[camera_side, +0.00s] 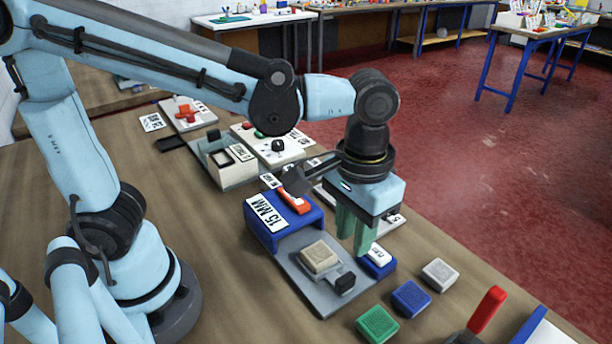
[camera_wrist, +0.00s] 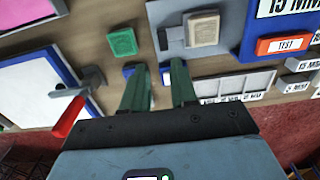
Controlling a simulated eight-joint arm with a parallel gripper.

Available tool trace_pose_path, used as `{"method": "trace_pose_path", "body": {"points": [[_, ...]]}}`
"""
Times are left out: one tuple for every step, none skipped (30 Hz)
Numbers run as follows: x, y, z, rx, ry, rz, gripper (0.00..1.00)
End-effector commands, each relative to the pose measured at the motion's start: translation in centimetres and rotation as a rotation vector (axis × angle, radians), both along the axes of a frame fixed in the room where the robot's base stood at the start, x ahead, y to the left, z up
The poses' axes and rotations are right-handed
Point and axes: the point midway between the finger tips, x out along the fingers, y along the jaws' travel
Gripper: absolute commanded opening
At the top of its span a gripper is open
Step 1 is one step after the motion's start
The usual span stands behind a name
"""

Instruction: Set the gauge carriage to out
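A gauge fixture has a blue housing (camera_side: 290,238) marked "15 MM" and a grey base plate (camera_side: 300,270); the housing also shows in the wrist view (camera_wrist: 262,40). A tan block (camera_side: 318,257) and a black knob (camera_side: 345,283) sit on the plate; the wrist view shows the block (camera_wrist: 203,30) and knob (camera_wrist: 163,40). A blue block (camera_side: 378,263) with a white label sits at the plate's right edge. I cannot tell which part is the carriage. My gripper (camera_side: 355,243) points down beside that block, green fingers apart; the wrist view shows them (camera_wrist: 160,75).
Loose green (camera_side: 377,324), blue (camera_side: 411,298) and pale (camera_side: 440,274) blocks lie right of the fixture. A red handle (camera_side: 487,309) stands at the lower right. A red test lever (camera_side: 294,198) is on the housing. White and grey fixtures (camera_side: 222,160) stand behind.

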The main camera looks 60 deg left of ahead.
Motion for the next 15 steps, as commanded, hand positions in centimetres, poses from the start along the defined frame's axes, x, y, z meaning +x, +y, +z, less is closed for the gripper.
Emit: {"method": "trace_pose_path", "body": {"points": [[0.0,0.0,0.6,0.000,0.000,0.000,0.28],[0.0,0.0,0.8,0.000,0.000,0.000,0.28],[0.0,0.0,1.1,0.000,0.000,0.000,0.28],[0.0,0.0,1.3,0.000,0.000,0.000,0.28],[0.0,0.0,1.4,0.000,0.000,0.000,0.28],[0.0,0.0,1.6,0.000,0.000,0.000,0.28],[0.0,0.0,1.7,-0.001,0.000,0.000,0.28],[0.0,0.0,1.7,-0.001,0.000,0.000,0.28],[0.0,0.0,1.8,-0.001,0.000,0.000,0.28],[0.0,0.0,1.8,-0.001,0.000,0.000,0.28],[0.0,0.0,1.8,-0.001,0.000,0.000,0.28],[0.0,0.0,1.8,-0.001,0.000,0.000,0.28],[0.0,0.0,1.8,-0.001,0.000,0.000,0.28],[0.0,0.0,1.8,0.000,0.000,0.000,0.28],[0.0,0.0,1.8,0.000,0.000,0.000,0.28]]}}
